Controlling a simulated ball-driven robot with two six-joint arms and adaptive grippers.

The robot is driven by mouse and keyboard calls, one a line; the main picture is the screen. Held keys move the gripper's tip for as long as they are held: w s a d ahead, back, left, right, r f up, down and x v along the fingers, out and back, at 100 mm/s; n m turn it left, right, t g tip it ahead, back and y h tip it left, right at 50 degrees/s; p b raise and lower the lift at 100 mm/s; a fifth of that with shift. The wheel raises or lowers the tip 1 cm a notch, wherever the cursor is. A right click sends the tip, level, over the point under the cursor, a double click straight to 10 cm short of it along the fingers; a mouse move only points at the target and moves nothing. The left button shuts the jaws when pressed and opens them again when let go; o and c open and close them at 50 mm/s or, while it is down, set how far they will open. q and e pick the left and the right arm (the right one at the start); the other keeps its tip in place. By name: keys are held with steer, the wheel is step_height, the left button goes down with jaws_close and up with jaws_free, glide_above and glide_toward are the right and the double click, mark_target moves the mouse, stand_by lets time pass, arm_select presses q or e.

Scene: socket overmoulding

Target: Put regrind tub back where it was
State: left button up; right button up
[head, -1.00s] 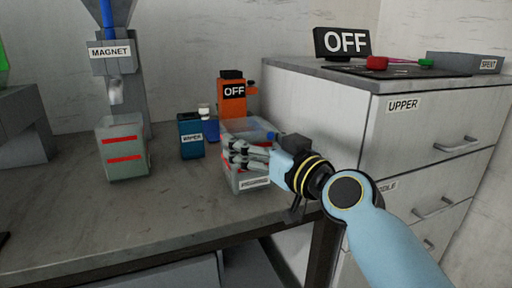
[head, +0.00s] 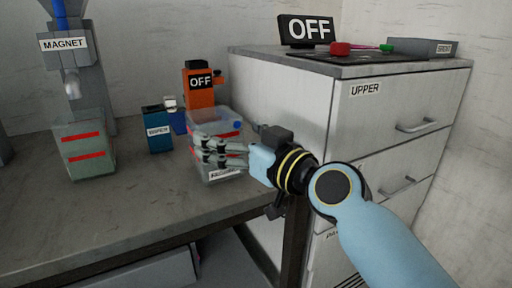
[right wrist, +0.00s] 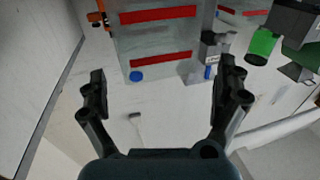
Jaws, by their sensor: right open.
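A clear tub (head: 234,124) with red stripes stands near the bench's right end in the head view. Its front label is partly legible and may read regrind. My right gripper (head: 203,150) is open, with its fingers in front of the tub and covering part of its side. I cannot tell whether they touch it. In the right wrist view, a clear striped wall, likely this tub (right wrist: 155,38), shows beyond the open, empty jaws (right wrist: 162,90). My left gripper is out of view.
Another red-striped tub (head: 85,163) stands under the magnet unit (head: 65,60). A dark blue box (head: 157,141) and an orange unit marked OFF (head: 200,96) stand left of and behind the clear tub. A drawer cabinet (head: 290,110) blocks the right. The front bench (head: 120,215) is clear.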

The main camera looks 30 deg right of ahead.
steer(key=v, duration=0.9)
steer(key=f, duration=0.4)
steer(key=d+f+g+h, duration=0.1)
steer(key=f, duration=0.3)
steer(key=f+m+g, duration=0.1)
steer(key=f, duration=0.3)
steer(key=shift+w+d+f+b, duration=0.25)
steer(key=shift+d+f+b, duration=0.05)
steer(key=shift+d+b, duration=0.05)
steer(key=s+d+f+m+g+h, duration=0.1)
steer(key=s+d+f+g, duration=0.2)
steer(key=f, duration=0.9)
steer(key=s+d+f+g+h, duration=0.1)
steer(key=s+f+g+h, duration=0.15)
steer(key=s+f, duration=0.7)
steer(key=s+d+f+g, duration=0.1)
steer(key=s+f+g, duration=0.1)
steer(key=s+f, duration=0.45)
steer(key=s+d+f+g, duration=0.2)
steer(key=s+f+g, duration=0.1)
steer(key=f, duration=0.7)
steer(key=s+d+f+g, duration=0.1)
steer(key=s+f+g, duration=0.1)
steer(key=s, duration=0.9)
steer(key=s+f+g+h+p, duration=0.1)
steer(key=s+f, duration=0.4)
steer(key=s, duration=0.6)
steer(key=shift+d+m+g, duration=0.3)
steer(key=shift+d+g, duration=0.05)
steer(key=shift+g, duration=0.5)
